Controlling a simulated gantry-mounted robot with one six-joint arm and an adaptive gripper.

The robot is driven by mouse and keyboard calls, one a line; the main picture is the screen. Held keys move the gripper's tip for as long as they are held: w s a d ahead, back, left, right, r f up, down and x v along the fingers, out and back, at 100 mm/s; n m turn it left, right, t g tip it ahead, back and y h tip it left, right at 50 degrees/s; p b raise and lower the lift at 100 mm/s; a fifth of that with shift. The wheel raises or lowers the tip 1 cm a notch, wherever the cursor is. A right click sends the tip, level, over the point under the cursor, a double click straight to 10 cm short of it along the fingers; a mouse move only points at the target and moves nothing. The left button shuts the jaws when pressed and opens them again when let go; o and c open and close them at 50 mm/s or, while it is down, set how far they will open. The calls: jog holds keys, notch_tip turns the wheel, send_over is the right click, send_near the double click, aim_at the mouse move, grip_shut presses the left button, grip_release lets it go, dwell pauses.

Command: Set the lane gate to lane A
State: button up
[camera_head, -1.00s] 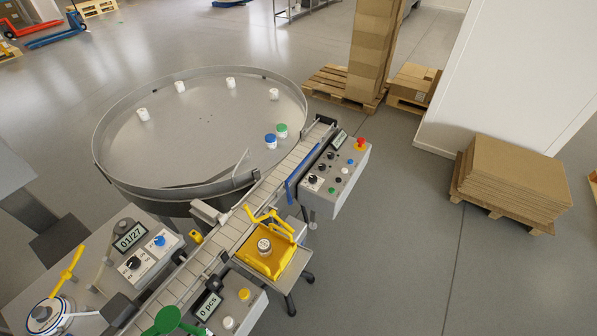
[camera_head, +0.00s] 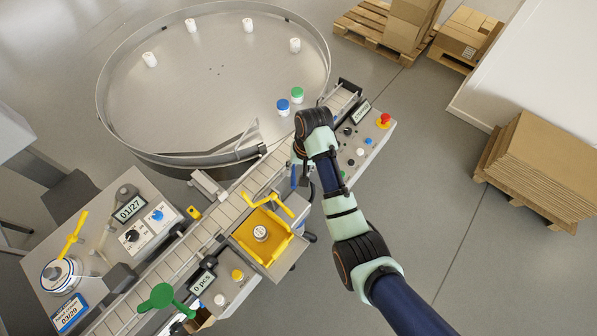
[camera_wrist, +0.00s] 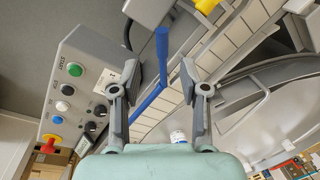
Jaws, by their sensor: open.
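A blue bar (camera_wrist: 160,95) with a bent upright end lies along the conveyor's side in the wrist view; it looks like the lane gate, though no lane lettering is readable. In the head view only a short blue piece (camera_head: 293,176) shows beside my arm, the rest being hidden. My gripper (camera_wrist: 160,68) is open, its two fingers spread on either side of the blue bar in the picture. Nothing is held. I cannot tell how far the fingertips are above the bar. In the head view my gripper (camera_head: 298,158) hangs over the conveyor's far part.
A control panel (camera_wrist: 75,95) with knobs, buttons and a red stop button stands beside the bar. The conveyor (camera_head: 250,183) runs past a round turntable (camera_head: 215,75) with blue-capped and green-capped jars. A yellow fixture (camera_head: 245,240) holding a jar stands nearer.

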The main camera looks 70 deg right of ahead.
aim_at(294, 183)
jog(key=f, duration=0.2)
jog(key=w+f, duration=0.1)
jog(key=f, duration=0.2)
jog(key=a+f+b, duration=0.1)
jog(key=f, duration=0.1)
jog(key=shift+w+f, duration=0.15)
jog(key=shift+f, duration=0.25)
jog(key=shift+d, duration=0.1)
grip_shut()
